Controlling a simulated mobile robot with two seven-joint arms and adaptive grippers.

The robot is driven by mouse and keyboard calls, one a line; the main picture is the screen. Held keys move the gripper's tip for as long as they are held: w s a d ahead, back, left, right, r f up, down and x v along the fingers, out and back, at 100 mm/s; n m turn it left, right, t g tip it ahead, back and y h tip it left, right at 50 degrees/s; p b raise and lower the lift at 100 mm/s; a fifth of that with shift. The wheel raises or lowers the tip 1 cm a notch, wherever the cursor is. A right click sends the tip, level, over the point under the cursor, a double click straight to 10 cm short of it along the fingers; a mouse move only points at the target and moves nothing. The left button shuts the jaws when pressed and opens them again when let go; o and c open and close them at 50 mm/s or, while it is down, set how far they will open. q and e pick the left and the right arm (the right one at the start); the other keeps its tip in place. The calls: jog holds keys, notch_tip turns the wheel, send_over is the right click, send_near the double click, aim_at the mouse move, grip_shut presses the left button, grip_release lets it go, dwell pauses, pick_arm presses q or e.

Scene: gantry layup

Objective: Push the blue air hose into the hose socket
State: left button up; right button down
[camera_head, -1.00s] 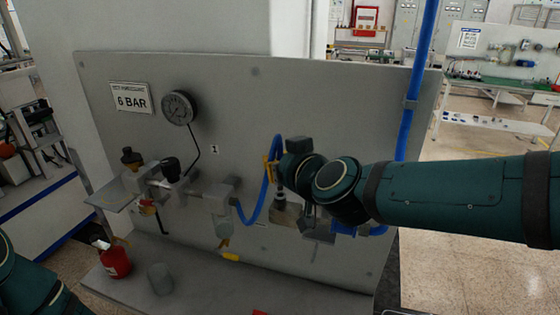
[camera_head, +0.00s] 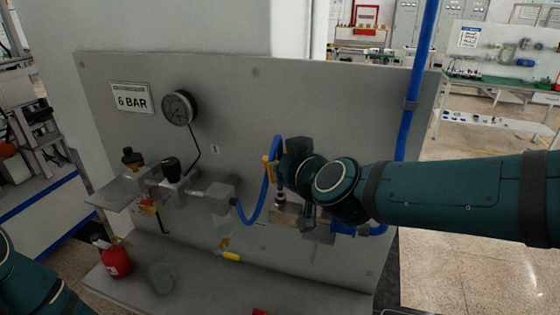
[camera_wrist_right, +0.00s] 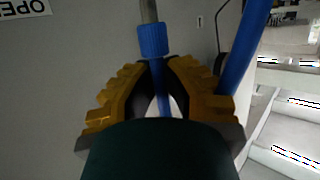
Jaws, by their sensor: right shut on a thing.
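My right gripper (camera_head: 270,168) is in front of the grey panel, its yellow fingers partly hidden by its own wrist in the head view. In the right wrist view the gripper (camera_wrist_right: 163,65) is shut around the blue air hose (camera_wrist_right: 163,103). A blue collar (camera_wrist_right: 153,40) lies just beyond the fingertips, in line with a grey metal rod (camera_wrist_right: 149,10). In the head view the blue hose (camera_head: 263,195) loops from a grey block on the panel up to the gripper. I cannot pick out the hose socket for certain. My left gripper is out of view.
A pressure gauge (camera_head: 178,107) and a 6 BAR sign (camera_head: 132,98) are on the grey panel (camera_head: 330,110). A thick blue pipe (camera_head: 414,105) runs down its right side. A red bottle (camera_head: 116,261) and a grey cup (camera_head: 161,279) are on the shelf below.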

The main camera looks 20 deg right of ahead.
jog(key=shift+f+b, duration=1.3)
jog(key=shift+f, duration=0.25)
jog(key=c, duration=1)
grip_release()
jog(key=shift+r, duration=0.1)
jog(key=shift+s+d+r, duration=0.15)
jog(key=shift+s+r, duration=0.05)
jog(key=shift+s, duration=0.2)
jog(key=shift+v, duration=5.6)
